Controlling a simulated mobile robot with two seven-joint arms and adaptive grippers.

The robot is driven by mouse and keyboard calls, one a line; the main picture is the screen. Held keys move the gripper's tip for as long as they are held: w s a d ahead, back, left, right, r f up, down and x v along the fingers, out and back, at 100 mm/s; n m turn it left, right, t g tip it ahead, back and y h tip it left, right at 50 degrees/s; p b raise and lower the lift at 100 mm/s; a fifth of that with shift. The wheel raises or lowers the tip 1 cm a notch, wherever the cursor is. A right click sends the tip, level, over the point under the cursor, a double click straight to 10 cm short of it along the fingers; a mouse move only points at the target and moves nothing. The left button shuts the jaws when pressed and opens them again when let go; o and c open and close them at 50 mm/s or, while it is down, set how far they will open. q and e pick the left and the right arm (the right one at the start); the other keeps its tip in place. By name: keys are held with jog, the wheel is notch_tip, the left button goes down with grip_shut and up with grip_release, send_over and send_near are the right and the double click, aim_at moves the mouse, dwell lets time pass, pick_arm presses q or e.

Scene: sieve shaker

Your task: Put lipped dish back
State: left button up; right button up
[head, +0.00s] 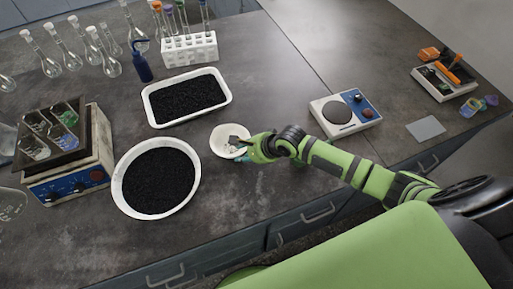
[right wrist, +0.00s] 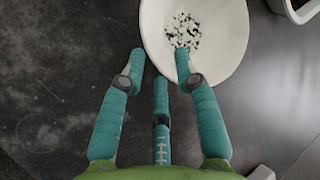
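A small white round dish (head: 219,140) stands on the dark bench near the middle of the head view. It also shows at the top of the right wrist view (right wrist: 222,38), with black and white grains on its bottom. My right gripper (head: 244,147) is at the dish's right-hand side in the head view. In the right wrist view its teal fingers (right wrist: 160,62) are spread apart, one tip over the dish's inside and another by the rim's left edge. Whether they touch the dish is unclear. My left gripper is not in view.
A round white pan of black grains (head: 122,196) and a rectangular white tray of them (head: 149,112) stand left of the dish. A scale (head: 322,104) stands to the right. A shaker with beakers (head: 98,146), a tube rack (head: 190,51) and flasks lie farther left and back.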

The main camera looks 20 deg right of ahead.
jog(key=v, duration=0.8)
jog(key=shift+s+r, duration=0.25)
jog(key=shift+r, duration=0.05)
jog(key=shift+d, duration=0.25)
